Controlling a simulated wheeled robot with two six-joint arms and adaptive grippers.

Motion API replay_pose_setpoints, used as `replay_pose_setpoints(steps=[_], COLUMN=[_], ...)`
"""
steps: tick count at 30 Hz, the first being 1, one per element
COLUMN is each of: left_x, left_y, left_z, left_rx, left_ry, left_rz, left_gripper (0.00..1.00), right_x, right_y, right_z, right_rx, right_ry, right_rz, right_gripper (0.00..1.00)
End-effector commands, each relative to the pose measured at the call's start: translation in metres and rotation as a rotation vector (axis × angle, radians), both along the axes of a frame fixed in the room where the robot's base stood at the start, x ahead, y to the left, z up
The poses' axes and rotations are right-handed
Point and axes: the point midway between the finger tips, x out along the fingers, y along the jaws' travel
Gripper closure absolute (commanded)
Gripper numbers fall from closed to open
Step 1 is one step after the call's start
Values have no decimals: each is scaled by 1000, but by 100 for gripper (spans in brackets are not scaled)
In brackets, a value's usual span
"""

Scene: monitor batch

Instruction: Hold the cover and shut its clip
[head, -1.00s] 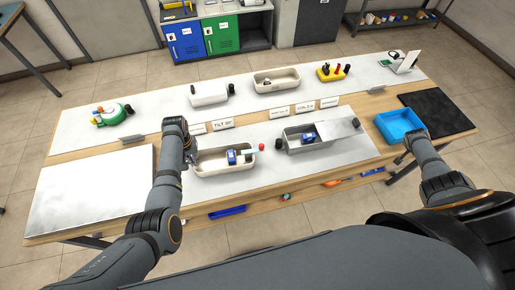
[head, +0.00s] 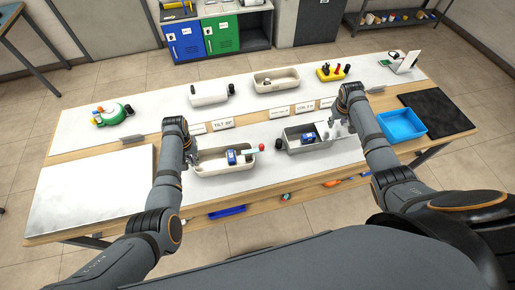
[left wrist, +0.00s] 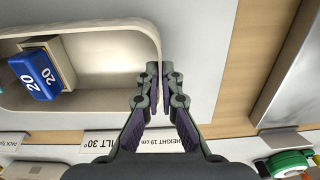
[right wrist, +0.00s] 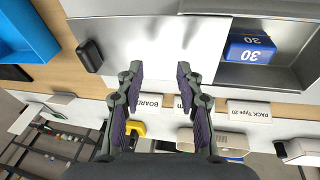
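A flat silvery cover plate (right wrist: 150,40) lies beside the open part of a grey metal bin (right wrist: 292,75); a blue box marked 30 (right wrist: 248,48) sits in that bin. My right gripper (right wrist: 160,72) is open and empty above the plate; in the head view it hovers at the bin's right end (head: 338,128), hiding much of the cover. My left gripper (left wrist: 161,72) is closed around the rim of a beige tray (left wrist: 105,100), at its left end in the head view. I cannot make out a clip.
A blue box marked 20 (left wrist: 36,75) is in the beige tray. A blue tray (head: 402,124) and black mat (head: 437,111) lie to the right. Label cards (head: 222,124) stand behind the trays. A white board (head: 92,188) lies at left.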

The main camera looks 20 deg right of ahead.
Motion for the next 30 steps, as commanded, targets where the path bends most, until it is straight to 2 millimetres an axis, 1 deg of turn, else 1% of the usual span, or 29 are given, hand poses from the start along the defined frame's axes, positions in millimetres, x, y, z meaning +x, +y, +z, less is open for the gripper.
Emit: replay_pose_setpoints(steps=[1,2,3,5,6,8,9,12,15,18,21,26,30], left_x=[0,0,0,0,0,0,0,-1,-1,0,0,0,-1], left_y=[0,0,0,0,0,0,0,0,0,0,0,0,0], left_z=[0,0,0,0,-1,-1,-1,-1,-1,-1,-1,-1,-1], left_rx=[-1,-1,-1,-1,-1,-1,-1,-1,0,0,0,0,0], left_ry=[1,1,1,1,1,1,1,1,1,1,1,1,1], left_rz=[0,0,0,0,0,0,0,0,0,0,0,0,0], left_gripper=[100,100,100,100,100,100,100,100,100,100,100,100,100], right_x=[3,3,4,4,3,1,-1,-8,-14,-19,-22,-22,-22], right_y=[32,50,73,108,131,165,186,232,266,287,296,298,301], right_z=[-2,-2,-2,0,3,9,13,26,38,47,52,52,41], right_rx=[28,42,61,88,107,132,148,180,202,213,216,216,218], right_ry=[21,34,49,66,74,80,81,69,49,32,21,20,22], right_rz=[109,181,277,424,525,676,774,998,1176,1294,1353,1369,1365], right_gripper=[63,63,63,63,63,63,63,63,63,63,63,63,63])
